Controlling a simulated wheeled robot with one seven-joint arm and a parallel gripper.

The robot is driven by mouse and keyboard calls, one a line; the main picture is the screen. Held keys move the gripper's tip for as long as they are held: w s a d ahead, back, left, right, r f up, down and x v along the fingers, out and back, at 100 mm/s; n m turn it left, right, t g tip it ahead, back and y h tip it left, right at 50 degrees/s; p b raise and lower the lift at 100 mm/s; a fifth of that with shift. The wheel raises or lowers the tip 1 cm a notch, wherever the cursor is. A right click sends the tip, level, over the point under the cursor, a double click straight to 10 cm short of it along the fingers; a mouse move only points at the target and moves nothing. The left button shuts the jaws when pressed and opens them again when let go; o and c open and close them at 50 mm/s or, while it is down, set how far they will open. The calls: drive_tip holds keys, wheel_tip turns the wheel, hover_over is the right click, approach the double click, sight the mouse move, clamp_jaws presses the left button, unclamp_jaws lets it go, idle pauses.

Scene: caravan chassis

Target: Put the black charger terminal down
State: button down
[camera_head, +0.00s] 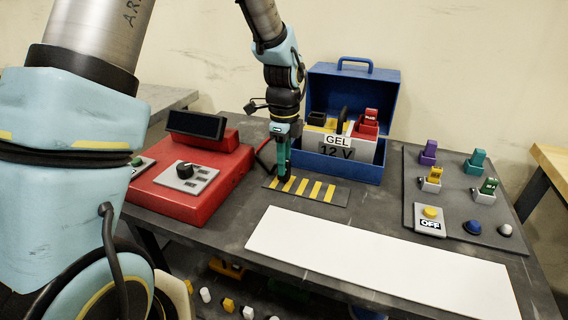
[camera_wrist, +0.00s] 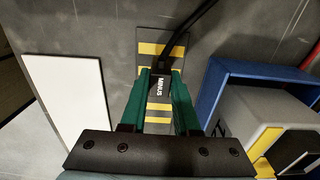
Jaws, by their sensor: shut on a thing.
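My gripper (camera_head: 284,160) points down over the black mat with yellow stripes (camera_head: 325,192), left of the blue battery box. In the wrist view my gripper (camera_wrist: 160,92) is shut on the black charger terminal (camera_wrist: 159,88), which is marked MINUS. A black cable (camera_wrist: 197,28) runs from the terminal toward the top of that view. The striped mat (camera_wrist: 149,35) lies beneath the terminal in the wrist view. I cannot tell whether the terminal touches the mat.
The blue box (camera_head: 340,170) holds a 12 V gel battery (camera_head: 338,142) with a red clamp (camera_head: 369,120) on it. A red charger (camera_head: 190,185) stands at left. A white board (camera_head: 380,260) lies in front. A panel of switches (camera_head: 465,195) is at right.

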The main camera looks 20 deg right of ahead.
drive_tip(key=shift+f, duration=0.45)
